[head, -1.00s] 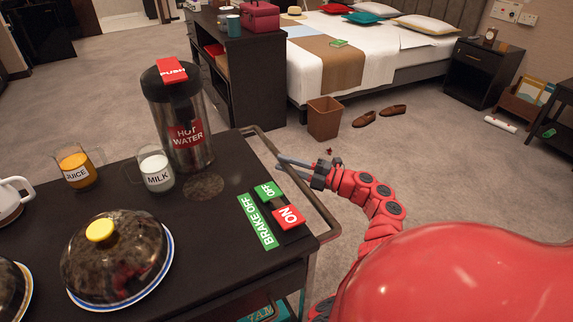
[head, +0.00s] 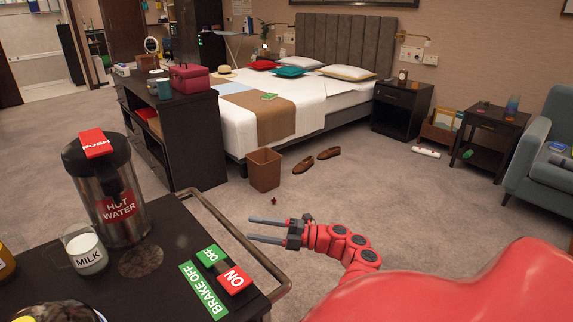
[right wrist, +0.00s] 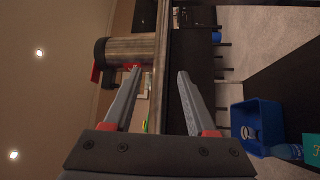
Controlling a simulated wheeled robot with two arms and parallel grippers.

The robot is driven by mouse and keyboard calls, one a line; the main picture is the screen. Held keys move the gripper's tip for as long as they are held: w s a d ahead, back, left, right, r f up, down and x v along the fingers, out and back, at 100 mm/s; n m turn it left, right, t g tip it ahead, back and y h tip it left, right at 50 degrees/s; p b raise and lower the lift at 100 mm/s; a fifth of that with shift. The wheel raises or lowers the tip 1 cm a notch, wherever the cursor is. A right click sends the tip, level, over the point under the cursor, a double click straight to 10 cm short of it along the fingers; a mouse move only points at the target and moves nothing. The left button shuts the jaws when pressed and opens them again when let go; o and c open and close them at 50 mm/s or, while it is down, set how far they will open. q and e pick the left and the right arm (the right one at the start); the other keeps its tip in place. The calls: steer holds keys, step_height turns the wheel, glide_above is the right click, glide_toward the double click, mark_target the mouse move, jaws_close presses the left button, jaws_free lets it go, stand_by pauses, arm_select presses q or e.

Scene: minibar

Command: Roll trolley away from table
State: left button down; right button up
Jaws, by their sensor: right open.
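The dark trolley (head: 160,290) stands at the lower left of the head view. A metal handle rail (head: 254,250) runs along its right end. On its top are a green BRAKE OFF label (head: 203,290), a green OFF part (head: 209,254) and a red ON part (head: 235,279). My right gripper (head: 250,229) is open and empty, its fingertips just right of the rail in the head view. In the right wrist view my right gripper (right wrist: 159,71) has the rail showing between its spread fingers; I cannot tell the depth gap. My left gripper is not in view.
The trolley carries a hot water dispenser (head: 112,205) and a milk glass (head: 86,252). A dark cabinet (head: 190,140), a waste bin (head: 263,170), slippers (head: 316,159) and a bed (head: 300,105) stand beyond. An armchair (head: 545,150) is at far right.

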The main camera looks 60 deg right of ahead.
steer(key=b+v, duration=0.2)
steer(key=v, duration=0.7)
stand_by(0.5)
